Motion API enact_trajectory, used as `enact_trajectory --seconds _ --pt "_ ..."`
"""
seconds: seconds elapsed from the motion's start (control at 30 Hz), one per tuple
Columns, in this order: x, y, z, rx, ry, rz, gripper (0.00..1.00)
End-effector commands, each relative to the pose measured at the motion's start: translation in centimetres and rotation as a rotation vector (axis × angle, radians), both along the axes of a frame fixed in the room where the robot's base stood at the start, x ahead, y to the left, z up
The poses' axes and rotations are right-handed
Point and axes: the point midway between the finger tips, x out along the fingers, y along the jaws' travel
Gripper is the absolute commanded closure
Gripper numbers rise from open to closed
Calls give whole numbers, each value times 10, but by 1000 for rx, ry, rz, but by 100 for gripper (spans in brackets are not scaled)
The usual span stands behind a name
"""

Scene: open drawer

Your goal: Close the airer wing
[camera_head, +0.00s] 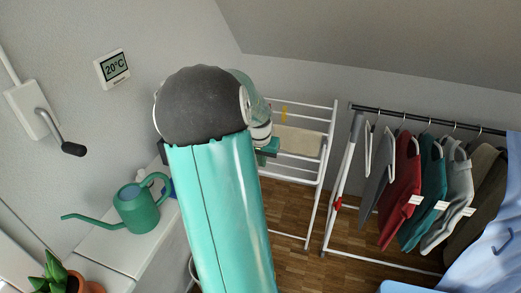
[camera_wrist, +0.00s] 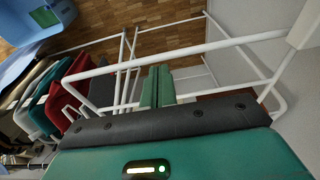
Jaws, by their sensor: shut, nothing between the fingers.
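The white airer (camera_head: 329,142) stands against the back wall right of my arm, with a beige cloth (camera_head: 298,141) over its rails. In the wrist view, a white tubular frame (camera_wrist: 215,45) of the airer runs across the picture, close around my fingers. My gripper (camera_wrist: 158,86) shows there as two green fingers set together, with nothing between them. The fingers appear close to a long white rail; I cannot tell whether they touch it. In the head view my arm hides most of the gripper and the airer's left part.
A clothes rail (camera_head: 430,118) with several hanging garments stands to the right. A green watering can (camera_head: 137,208) is on a white surface at left, with a potted plant (camera_head: 58,277) below. A light-blue basket (camera_wrist: 35,25) is on the wooden floor. Some floor between airer and rail is clear.

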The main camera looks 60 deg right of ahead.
Motion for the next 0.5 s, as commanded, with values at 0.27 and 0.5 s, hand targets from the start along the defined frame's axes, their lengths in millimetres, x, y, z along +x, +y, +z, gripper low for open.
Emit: enact_trajectory --seconds 0.27,0.5 --pt "3 -7 -31 0 0 1 100" --pt "4 -7 -33 -1 -1 2 100"
